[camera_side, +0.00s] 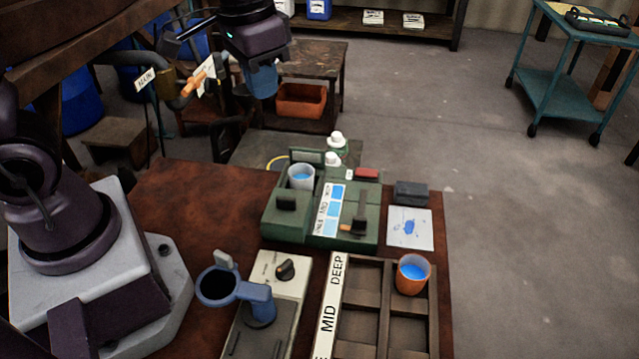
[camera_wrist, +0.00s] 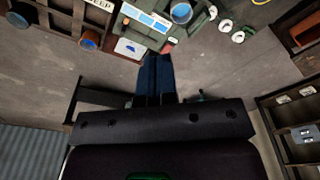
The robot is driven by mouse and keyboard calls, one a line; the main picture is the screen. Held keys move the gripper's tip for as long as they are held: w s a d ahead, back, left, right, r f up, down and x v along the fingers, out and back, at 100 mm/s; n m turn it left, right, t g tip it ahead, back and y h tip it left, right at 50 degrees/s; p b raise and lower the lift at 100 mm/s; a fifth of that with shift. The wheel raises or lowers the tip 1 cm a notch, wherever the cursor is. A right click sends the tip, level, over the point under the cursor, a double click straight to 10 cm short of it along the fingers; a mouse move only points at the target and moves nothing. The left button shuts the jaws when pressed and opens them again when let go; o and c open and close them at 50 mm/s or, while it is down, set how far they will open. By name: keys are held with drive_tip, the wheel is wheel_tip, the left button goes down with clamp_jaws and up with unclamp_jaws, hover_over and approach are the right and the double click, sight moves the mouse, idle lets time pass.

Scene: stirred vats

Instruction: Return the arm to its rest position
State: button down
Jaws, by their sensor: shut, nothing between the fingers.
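My gripper (camera_side: 262,82) hangs high at the top of the side view, above and behind the work table (camera_side: 200,190). Its blue fingers are together with nothing between them. The wrist view also shows the closed fingers (camera_wrist: 157,78), pointing toward the green machine and the card. My arm base stands at the left of the side view. Nothing touches the gripper in either view.
An orange cup of blue liquid (camera_side: 412,274) stands in the wooden tray (camera_side: 383,310) beside the DEEP label. A pale cup (camera_side: 301,177) sits in the green machine (camera_side: 285,225). A blue ring holder (camera_side: 255,295) stands at front. A wooden stand (camera_side: 320,65) is behind the gripper.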

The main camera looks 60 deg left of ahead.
drive_tip(key=s+r+t, duration=0.4)
drive_tip(key=s+r, duration=0.2)
drive_tip(key=s, duration=0.4)
drive_tip(key=shift+s+a+r, duration=0.25)
drive_tip(key=shift+s+r, duration=0.05)
drive_tip(key=shift+r, duration=0.05)
